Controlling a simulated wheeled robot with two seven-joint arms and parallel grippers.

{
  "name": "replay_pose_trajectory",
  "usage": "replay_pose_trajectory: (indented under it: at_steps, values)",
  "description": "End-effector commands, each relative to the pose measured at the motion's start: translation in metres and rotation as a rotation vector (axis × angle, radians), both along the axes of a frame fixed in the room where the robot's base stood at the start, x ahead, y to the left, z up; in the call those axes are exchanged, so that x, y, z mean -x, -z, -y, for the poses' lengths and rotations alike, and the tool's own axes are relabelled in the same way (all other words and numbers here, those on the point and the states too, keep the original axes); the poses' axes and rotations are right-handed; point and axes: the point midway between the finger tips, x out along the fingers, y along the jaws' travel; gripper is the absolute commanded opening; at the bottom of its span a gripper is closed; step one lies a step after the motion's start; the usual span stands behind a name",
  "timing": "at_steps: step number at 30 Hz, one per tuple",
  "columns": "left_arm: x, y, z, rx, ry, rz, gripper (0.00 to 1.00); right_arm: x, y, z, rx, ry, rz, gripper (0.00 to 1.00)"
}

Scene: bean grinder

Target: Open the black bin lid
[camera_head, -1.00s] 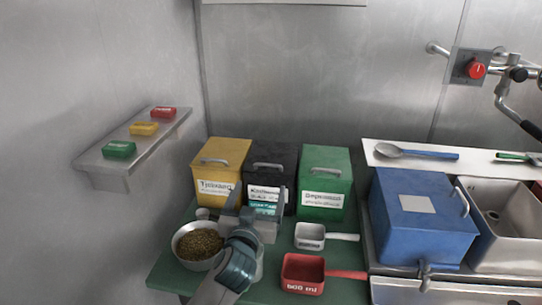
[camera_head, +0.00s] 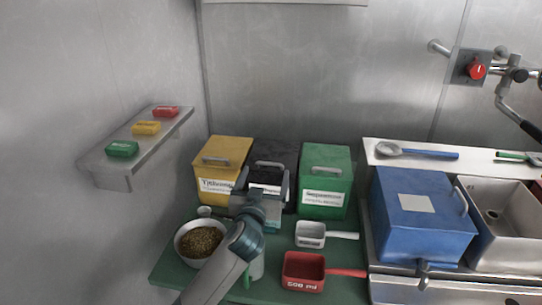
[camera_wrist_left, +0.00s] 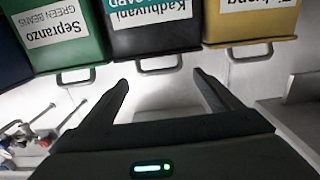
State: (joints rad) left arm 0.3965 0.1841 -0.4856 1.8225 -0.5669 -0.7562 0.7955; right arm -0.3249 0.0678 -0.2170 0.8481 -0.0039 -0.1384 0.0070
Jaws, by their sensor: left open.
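The black bin (camera_head: 285,153) stands between the yellow and green bins, its lid down and a grey handle (camera_head: 270,164) at its front. In the left wrist view the black bin (camera_wrist_left: 150,44) is top centre, with its handle (camera_wrist_left: 153,68) below its label. My left gripper (camera_head: 262,182) is open and empty in front of the black bin, partly hiding its front and label. In the left wrist view the fingers (camera_wrist_left: 160,82) point toward the handle, which shows between and beyond the tips. I cannot tell whether they touch it. My right gripper is not in view.
The yellow bin (camera_head: 222,158) and green bin (camera_head: 325,178) stand close on either side. A bowl of beans (camera_head: 200,241), a white scoop (camera_head: 310,234) and a red scoop (camera_head: 304,270) are on the green table (camera_head: 172,272). A blue bin (camera_head: 425,220) is at right.

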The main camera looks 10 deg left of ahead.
Motion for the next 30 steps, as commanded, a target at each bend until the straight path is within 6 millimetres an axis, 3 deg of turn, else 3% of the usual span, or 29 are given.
replay_pose_trajectory:
  at_steps: [9, 18, 30]
  values:
    - [-0.052, -0.002, -0.001, -0.002, -0.001, -0.001, 0.84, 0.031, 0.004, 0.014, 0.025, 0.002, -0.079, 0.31]
    - [-0.090, -0.001, 0.000, 0.000, -0.001, 0.000, 0.84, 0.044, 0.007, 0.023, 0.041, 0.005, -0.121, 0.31]
    - [-0.106, 0.000, 0.000, 0.000, 0.000, 0.000, 0.84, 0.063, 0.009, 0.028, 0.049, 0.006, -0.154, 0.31]
